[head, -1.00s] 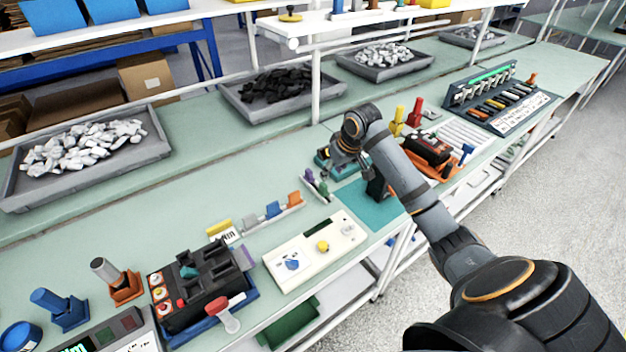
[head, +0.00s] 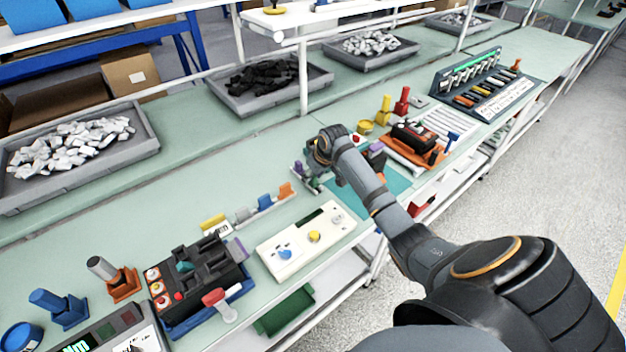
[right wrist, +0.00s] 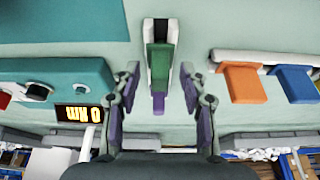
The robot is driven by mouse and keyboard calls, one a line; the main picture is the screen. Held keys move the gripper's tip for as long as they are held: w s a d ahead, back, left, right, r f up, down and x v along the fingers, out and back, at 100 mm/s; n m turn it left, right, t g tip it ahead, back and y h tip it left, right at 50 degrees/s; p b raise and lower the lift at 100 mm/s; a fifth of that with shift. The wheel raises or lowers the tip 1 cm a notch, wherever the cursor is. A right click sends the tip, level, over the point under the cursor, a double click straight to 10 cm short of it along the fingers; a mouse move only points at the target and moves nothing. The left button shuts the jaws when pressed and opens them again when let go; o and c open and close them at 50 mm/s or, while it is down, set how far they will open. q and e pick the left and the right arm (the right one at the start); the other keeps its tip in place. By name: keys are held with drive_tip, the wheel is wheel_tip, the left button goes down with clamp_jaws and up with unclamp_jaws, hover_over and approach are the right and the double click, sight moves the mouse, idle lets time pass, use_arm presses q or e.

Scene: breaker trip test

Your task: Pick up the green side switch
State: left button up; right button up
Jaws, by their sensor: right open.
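The green side switch (right wrist: 160,64) shows in the right wrist view, in a narrow light grey holder with a purple piece (right wrist: 158,102) in line with it. My right gripper (right wrist: 160,74) is open, with one finger on each side of the green switch and a gap to both. I cannot tell how far above it the fingertips are. My left gripper is not in view.
A rail with an orange piece (head: 286,190) and a blue piece (head: 264,202) lies close to my right gripper. A teal device with a display (right wrist: 75,112) is on the other side. A cream panel (head: 306,241) lies nearer the bench's front edge.

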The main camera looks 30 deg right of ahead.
drive_tip(key=shift+f, duration=0.1)
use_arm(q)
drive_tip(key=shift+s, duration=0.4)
use_arm(e)
clamp_jaws()
wheel_tip(320, 180, up, 2)
drive_tip(key=shift+r+b, duration=0.25)
drive_tip(key=shift+b, duration=0.4)
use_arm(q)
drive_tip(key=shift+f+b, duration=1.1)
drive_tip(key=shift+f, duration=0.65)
use_arm(e)
drive_tip(key=s+a+r, duration=0.4)
drive_tip(key=s+r, duration=0.6)
drive_tip(key=s, duration=0.3)
drive_tip(key=shift+s+a+r, duration=0.2)
drive_tip(key=shift+r, duration=0.15)
